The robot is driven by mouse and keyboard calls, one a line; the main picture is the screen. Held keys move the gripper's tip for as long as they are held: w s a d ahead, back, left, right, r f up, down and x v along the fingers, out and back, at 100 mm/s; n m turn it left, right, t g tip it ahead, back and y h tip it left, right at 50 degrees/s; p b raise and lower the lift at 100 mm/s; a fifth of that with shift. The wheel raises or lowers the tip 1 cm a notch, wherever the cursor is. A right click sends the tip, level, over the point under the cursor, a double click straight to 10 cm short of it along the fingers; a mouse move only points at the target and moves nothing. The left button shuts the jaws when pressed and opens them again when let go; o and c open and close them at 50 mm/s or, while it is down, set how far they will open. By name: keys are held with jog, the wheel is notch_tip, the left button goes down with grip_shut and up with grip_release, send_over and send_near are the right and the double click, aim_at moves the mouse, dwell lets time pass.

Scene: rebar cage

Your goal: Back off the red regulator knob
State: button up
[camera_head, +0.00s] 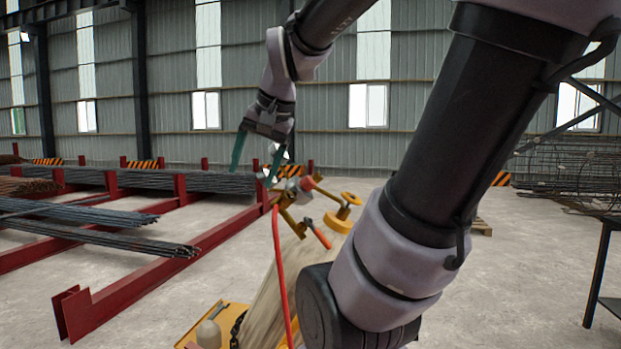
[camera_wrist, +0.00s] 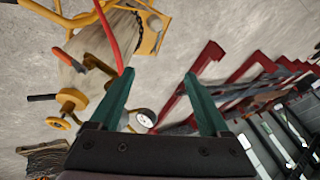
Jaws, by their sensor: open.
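The regulator assembly (camera_head: 297,190) sits at the top of a pale, wrapped-looking cylinder, with yellow fittings and a red hose. A small red part (camera_head: 307,183) on it looks like the red knob; it is too small to be sure. In the wrist view a round white-faced gauge (camera_wrist: 145,117) shows beside the left finger; I cannot pick out the knob there. My gripper (camera_head: 252,177) is open, pointing down, just above and left of the regulator.
The red hose (camera_head: 280,265) hangs down the cylinder's front. Yellow handwheels (camera_head: 340,222) stand right of the regulator, with a red-orange handle (camera_head: 322,237) below. A red rack (camera_head: 150,275) with steel bars fills the left.

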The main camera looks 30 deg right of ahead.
jog(key=w+d+r+m+g, duration=0.2)
jog(key=w+d+m, duration=0.4)
jog(key=d, duration=0.1)
jog(key=m+y, duration=0.2)
jog(key=m, duration=1.1)
send_near(311, 180)
jog(key=shift+g, duration=0.3)
jog(key=x, duration=0.9)
jog(key=shift+w+r, duration=0.1)
jog(key=shift+w, duration=0.2)
jog(key=shift+n, duration=0.3)
grip_shut()
